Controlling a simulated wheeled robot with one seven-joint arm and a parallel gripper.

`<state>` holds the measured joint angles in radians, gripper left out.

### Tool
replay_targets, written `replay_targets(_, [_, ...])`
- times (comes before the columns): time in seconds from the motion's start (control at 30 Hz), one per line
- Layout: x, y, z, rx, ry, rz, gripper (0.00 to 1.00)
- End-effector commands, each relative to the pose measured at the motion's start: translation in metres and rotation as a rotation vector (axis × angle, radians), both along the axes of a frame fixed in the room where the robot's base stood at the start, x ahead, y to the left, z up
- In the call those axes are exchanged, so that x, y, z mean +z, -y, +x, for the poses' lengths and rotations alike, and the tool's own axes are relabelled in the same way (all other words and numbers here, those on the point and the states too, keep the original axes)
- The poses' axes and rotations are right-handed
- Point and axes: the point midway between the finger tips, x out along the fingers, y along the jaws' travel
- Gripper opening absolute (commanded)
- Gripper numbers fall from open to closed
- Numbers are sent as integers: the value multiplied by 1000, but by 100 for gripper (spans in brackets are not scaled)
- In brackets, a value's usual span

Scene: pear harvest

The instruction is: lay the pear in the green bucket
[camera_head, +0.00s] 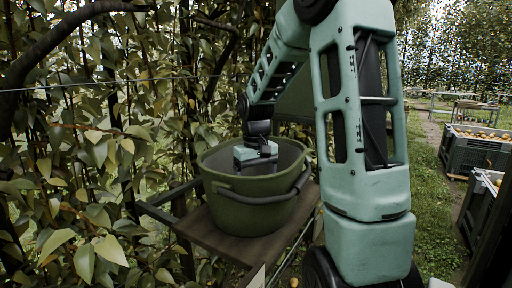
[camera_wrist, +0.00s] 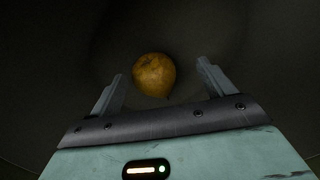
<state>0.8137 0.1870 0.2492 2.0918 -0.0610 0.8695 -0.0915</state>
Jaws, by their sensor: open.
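The green bucket (camera_head: 240,210) stands on a brown board in the middle of the head view, with its dark handle down along its side. My gripper (camera_head: 262,168) reaches down inside the bucket's mouth. In the wrist view my gripper (camera_wrist: 160,85) is open, with its two fingers spread apart. The yellow-brown pear (camera_wrist: 154,75) lies on the bucket's dark inside, ahead of and between the fingertips, and neither finger appears to touch it. The bucket's wall hides the pear and the fingertips in the head view.
The brown board (camera_head: 217,240) carries the bucket on a metal frame. Leafy branches (camera_head: 100,150) crowd the left side and back. Dark crates of fruit (camera_head: 476,150) stand on the grass at the right. A thin wire crosses behind the bucket.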

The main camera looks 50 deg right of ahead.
Motion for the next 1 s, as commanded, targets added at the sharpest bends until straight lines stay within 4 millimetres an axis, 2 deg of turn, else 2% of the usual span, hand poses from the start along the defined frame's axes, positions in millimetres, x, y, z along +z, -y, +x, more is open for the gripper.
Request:
replay_targets(0.03, [13,0,1,1,5,-5,81])
replay_targets(0.3, [77,0,1,1,5,-3,81])
replay_targets(0.5, [113,0,1,0,3,-1,81])
replay_targets(0.7, [131,0,0,0,1,0,81])
replay_targets(1.0, [135,0,0,0,1,0,81])
